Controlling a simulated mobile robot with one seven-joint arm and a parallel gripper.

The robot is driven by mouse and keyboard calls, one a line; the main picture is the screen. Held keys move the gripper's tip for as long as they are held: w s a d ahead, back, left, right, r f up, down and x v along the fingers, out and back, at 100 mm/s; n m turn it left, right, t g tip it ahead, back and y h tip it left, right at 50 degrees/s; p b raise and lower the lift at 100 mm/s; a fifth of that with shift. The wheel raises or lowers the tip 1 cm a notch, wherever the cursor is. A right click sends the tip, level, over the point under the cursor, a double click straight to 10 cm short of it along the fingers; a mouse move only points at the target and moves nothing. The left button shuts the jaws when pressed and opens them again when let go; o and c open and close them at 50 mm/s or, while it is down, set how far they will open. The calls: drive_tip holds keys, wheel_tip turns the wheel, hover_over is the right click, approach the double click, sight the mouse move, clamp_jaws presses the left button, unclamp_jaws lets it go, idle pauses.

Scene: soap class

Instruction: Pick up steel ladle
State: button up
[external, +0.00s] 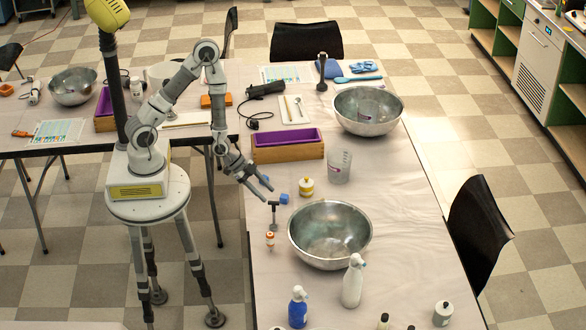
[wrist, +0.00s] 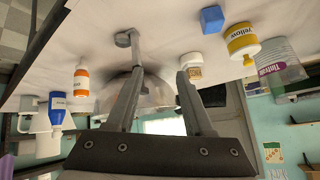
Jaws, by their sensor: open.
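A small grey metal piece with a short stem (external: 274,214), which looks like the steel ladle, is on the table just in front of my gripper. In the wrist view, a grey round-ended piece with a stem (wrist: 124,40) shows beyond the left fingertip, and that finger partly hides it. I cannot tell for sure that it is the ladle. My gripper (external: 266,192) is above the table's left side, pointing down and right. Its fingers (wrist: 160,76) are spread apart with nothing held between them.
A steel bowl (external: 330,250) stands right of the grey piece, and a small orange-and-white bottle (external: 270,240) below it. A blue cube (external: 284,198), a yellow jar (external: 306,187) and a clear beaker (external: 340,166) are close by. A purple-lined wooden box (external: 287,148) lies behind.

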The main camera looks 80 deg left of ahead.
drive_tip(key=shift+n+t+h, duration=0.3)
drive_tip(key=shift+t+h, duration=0.2)
drive_tip(key=shift+t, duration=0.3)
drive_tip(key=d+f, duration=0.3)
drive_tip(key=shift+s+f, duration=0.35)
drive_tip(key=shift+f, duration=0.05)
drive_tip(key=shift+s+d+f+n+t, duration=0.15)
drive_tip(key=shift+d+f+n+t, duration=0.2)
drive_tip(key=shift+d+n+t, duration=0.15)
drive_tip(key=shift+d+r+n+t, duration=0.1)
drive_tip(key=shift+d+n+t, duration=0.25)
drive_tip(key=shift+n+t, duration=0.2)
drive_tip(key=r+n+y, duration=0.1)
drive_tip(key=n+t+p, duration=0.1)
drive_tip(key=n, duration=0.1)
drive_tip(key=shift+w+d+r+t+y, duration=0.1)
drive_tip(key=shift+w+r+t+y, duration=0.15)
drive_tip(key=shift+r+y, duration=0.15)
drive_tip(key=shift+w+f, duration=0.15)
drive_tip(key=shift+w, duration=0.2)
drive_tip(key=x, duration=0.6)
drive_tip(key=shift+w+f, duration=0.1)
drive_tip(key=shift+w, duration=0.25)
clamp_jaws()
